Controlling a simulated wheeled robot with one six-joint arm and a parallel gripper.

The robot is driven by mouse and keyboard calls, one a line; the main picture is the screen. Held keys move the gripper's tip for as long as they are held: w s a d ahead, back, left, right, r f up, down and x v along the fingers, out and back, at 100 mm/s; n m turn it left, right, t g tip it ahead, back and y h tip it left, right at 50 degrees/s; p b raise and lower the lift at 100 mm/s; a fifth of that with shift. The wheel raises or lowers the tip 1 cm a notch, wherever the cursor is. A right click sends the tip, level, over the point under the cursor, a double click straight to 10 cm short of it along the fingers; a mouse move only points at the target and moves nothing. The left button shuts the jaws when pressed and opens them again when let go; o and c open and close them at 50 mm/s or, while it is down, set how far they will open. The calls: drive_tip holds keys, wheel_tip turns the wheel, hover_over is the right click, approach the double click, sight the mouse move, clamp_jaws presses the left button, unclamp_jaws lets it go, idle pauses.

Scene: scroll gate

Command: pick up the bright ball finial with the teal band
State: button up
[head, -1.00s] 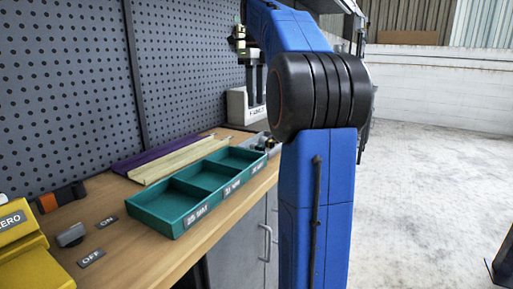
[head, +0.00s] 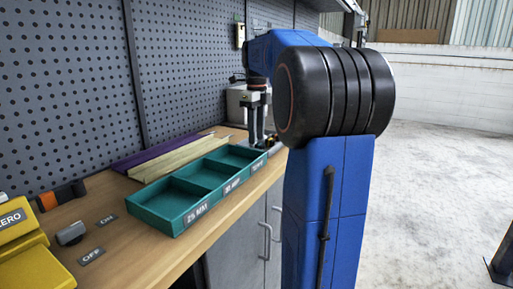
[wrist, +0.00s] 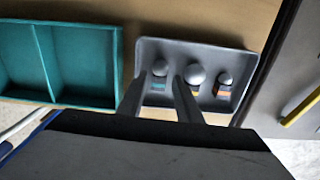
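The bright ball finial with the teal band (wrist: 159,69) stands at the left of a grey tray (wrist: 150,47) in the wrist view. Its ball is shiny silver, with the teal band below. My gripper (wrist: 161,78) is open, with one finger to each side of this finial in the picture. I cannot tell whether the fingers touch it or how far down they reach. In the head view my gripper (head: 257,138) points down at the far end of the bench, and the finials there are too small to make out.
A larger silver ball finial with a yellowish band (wrist: 195,74) stands close beside my right finger. A smaller one with an orange band (wrist: 225,79) is further right. A teal divided bin (head: 170,222) lies left of the tray.

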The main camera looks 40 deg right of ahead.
sight(257, 146)
drive_tip(key=shift+f, duration=1.2)
clamp_jaws()
drive_tip(key=shift+r, duration=0.1)
